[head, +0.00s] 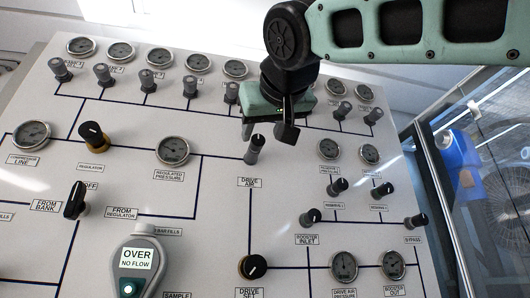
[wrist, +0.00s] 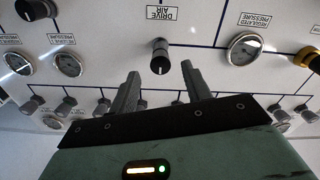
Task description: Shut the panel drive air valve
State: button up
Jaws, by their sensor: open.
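The drive air valve is a small black knob (head: 256,143) on a grey stem, above the "DRIVE AIR" label (head: 250,183) in the head view. In the wrist view the same knob (wrist: 160,57) stands just beyond the fingertips, with a white line on its face. My gripper (head: 268,128) is at the knob's upper side in the head view, and its fingers partly overlap the knob's surroundings. In the wrist view my gripper (wrist: 160,75) has its two fingers apart with nothing between them. The knob lies roughly centred ahead of the gap; I cannot tell whether a finger touches it.
Several gauges and knobs line the panel top. The regulator knob (head: 93,134), regulated pressure gauge (head: 172,151) and drive set knob (head: 253,267) are nearby. A handheld display (head: 136,262) reads "OVER NO FLOW". A glass-sided enclosure (head: 490,170) stands at the right.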

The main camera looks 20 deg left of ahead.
jog(key=b+v, duration=0.3)
jog(key=v, duration=1)
jog(key=shift+s+b, duration=0.15)
jog(key=shift+b, duration=0.2)
jog(key=shift+a+f, duration=0.1)
jog(key=shift+f, duration=0.05)
jog(key=w+a+f+n+g+h+p, duration=0.1)
jog(key=w+a+f+g, duration=0.1)
jog(key=f, duration=0.6)
jog(key=w+a+f+n+g+h+p, duration=0.1)
jog(key=w+a+f+n+g, duration=0.15)
jog(key=f, duration=0.65)
jog(key=w+d+f+g+h+p, duration=0.1)
jog(key=d+f+g+h, duration=0.1)
jog(key=f, duration=0.7)
jog(key=w+d+f+g+h, duration=0.1)
jog(key=d+f, duration=0.1)
jog(key=f, duration=0.7)
jog(key=s+d+f+m+g+h+p, duration=0.1)
jog(key=s+d+f+g, duration=0.3)
jog(key=d+f, duration=0.7)
jog(key=s+d+f+m+g+h+p, duration=0.2)
jog(key=s+d+f, duration=0.6)
jog(key=f, duration=0.8)
jog(key=d+m+g+h, duration=0.1)
jog(key=d+m, duration=0.1)
jog(key=shift+d+f+g, duration=0.25)
jog(key=shift+d+g, duration=0.1)
jog(key=shift+d, duration=0.05)
